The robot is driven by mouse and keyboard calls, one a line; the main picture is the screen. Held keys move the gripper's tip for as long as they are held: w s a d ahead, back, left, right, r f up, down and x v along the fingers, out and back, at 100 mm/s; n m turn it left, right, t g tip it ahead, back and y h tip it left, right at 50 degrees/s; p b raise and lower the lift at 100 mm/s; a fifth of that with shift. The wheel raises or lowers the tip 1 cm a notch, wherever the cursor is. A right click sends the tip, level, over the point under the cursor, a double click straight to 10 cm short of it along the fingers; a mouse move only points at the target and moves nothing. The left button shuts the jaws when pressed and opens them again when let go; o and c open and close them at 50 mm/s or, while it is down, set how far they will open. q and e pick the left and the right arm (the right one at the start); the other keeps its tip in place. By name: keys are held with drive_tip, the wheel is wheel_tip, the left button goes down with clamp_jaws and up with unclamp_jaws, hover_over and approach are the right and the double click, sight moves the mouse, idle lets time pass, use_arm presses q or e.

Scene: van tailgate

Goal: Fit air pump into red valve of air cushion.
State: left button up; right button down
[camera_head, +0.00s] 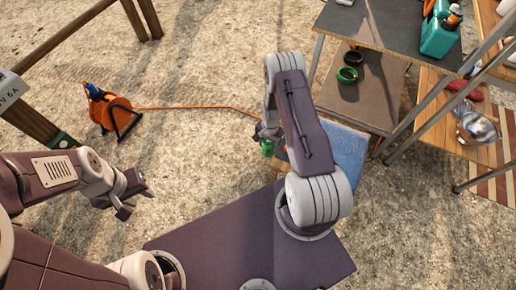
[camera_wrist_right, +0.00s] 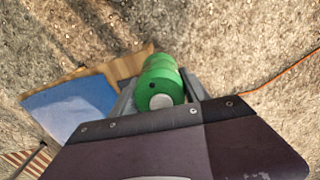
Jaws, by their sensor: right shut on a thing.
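A green cylindrical object, which looks like the air pump (camera_wrist_right: 160,80), sits between the fingers of my right gripper (camera_wrist_right: 160,92). It also shows in the head view (camera_head: 267,148), just left of my right arm, which hides most of the right gripper. A blue, flat surface that looks like the air cushion (camera_head: 346,150) lies right of it, and it also shows in the wrist view (camera_wrist_right: 70,108), left of the gripper and apart from the pump. I cannot make out the red valve. My left gripper (camera_head: 135,203) is open and empty above the gravel.
An orange cable reel (camera_head: 116,115) stands on the gravel at left, its cable running towards my right arm. A grey table (camera_head: 390,25) with a lower shelf (camera_head: 365,95) stands at back right. A wooden shelf (camera_head: 440,120) holds a metal bowl (camera_head: 477,127). Gravel on the left is mostly clear.

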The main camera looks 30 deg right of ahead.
drive_tip(key=d, duration=0.3)
drive_tip(key=d+b, duration=0.1)
drive_tip(key=d, duration=0.2)
drive_tip(key=d+b, duration=0.1)
drive_tip(key=d, duration=0.3)
drive_tip(key=shift+s+f, duration=0.1)
drive_tip(key=shift+s, duration=0.2)
drive_tip(key=shift+d, duration=0.45)
